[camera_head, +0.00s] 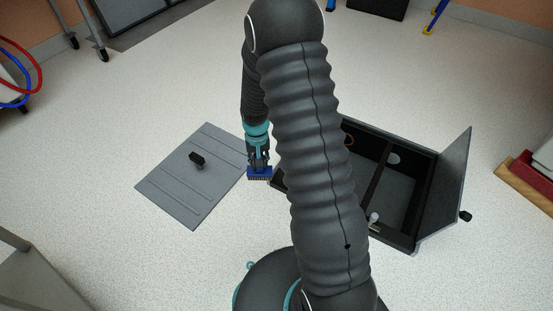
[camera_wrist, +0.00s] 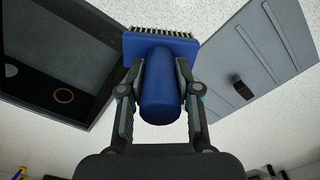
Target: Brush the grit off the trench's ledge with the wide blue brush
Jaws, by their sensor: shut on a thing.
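The wide blue brush (camera_head: 259,173) is in my gripper (camera_head: 258,162), held above the floor with its bristles down, between the loose grey panel and the trench. In the wrist view my gripper (camera_wrist: 160,78) is shut on the blue handle (camera_wrist: 160,100), and the pale bristles (camera_wrist: 162,32) point away from me. The trench (camera_head: 400,205) is a dark, open box right of my gripper; my arm hides part of it. It also shows in the wrist view (camera_wrist: 60,45) at the left, apart from the brush. I cannot make out grit on its ledge.
A grey panel (camera_head: 175,180) with a black handle (camera_head: 197,158) lies on the floor left of my gripper. A hinged lid (camera_head: 450,190) stands open at the trench's right. A dark divider (camera_head: 376,183) crosses the trench, and a small white-topped part (camera_head: 374,218) sits near its front. Pale floor surrounds them.

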